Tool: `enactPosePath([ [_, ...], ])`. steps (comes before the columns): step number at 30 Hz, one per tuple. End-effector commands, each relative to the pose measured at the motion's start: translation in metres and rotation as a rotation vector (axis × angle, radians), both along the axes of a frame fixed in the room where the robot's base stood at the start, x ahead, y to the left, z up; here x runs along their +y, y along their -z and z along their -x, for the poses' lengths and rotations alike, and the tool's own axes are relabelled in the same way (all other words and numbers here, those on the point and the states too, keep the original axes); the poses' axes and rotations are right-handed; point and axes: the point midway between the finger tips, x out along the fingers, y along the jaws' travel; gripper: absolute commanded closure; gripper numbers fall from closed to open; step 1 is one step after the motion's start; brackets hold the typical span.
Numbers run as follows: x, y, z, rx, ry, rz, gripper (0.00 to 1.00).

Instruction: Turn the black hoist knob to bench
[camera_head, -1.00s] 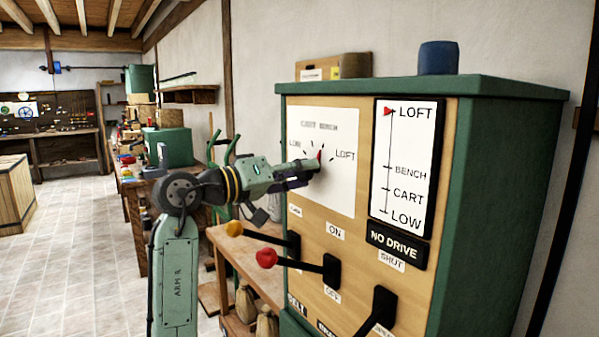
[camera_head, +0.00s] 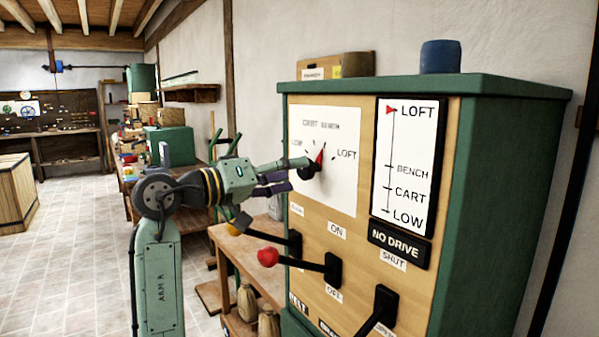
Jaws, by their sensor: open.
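The black hoist knob (camera_head: 309,172) is on the white dial plate (camera_head: 345,190) of the green-topped cabinet. Its red pointer (camera_head: 320,156) points up and slightly right, towards the tick under the word BENCH. LOW is at the dial's left and LOFT at its right. My gripper (camera_head: 300,175) comes in from the left, with its fingertips at the knob's left side. It is open, and nothing shows held in it. The fingers hide part of the knob, and I cannot tell whether they touch it.
The height scale (camera_head: 429,190) has its red marker at LOFT, above a NO DRIVE sign (camera_head: 397,244). Below the dial, levers with yellow (camera_head: 234,229), red (camera_head: 267,257) and black (camera_head: 379,310) handles stick out. A wooden bench (camera_head: 222,240) stands left of the cabinet.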

Motion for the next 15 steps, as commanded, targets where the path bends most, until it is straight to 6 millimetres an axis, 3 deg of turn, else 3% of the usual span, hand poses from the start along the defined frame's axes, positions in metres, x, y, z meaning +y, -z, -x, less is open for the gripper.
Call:
enactPosePath([
  [6, 0.041, 0.000, 0.028, -0.001, -0.003, 0.003, 0.42],
  [15, 0.068, 0.000, 0.049, 0.000, -0.001, 0.001, 0.42],
])
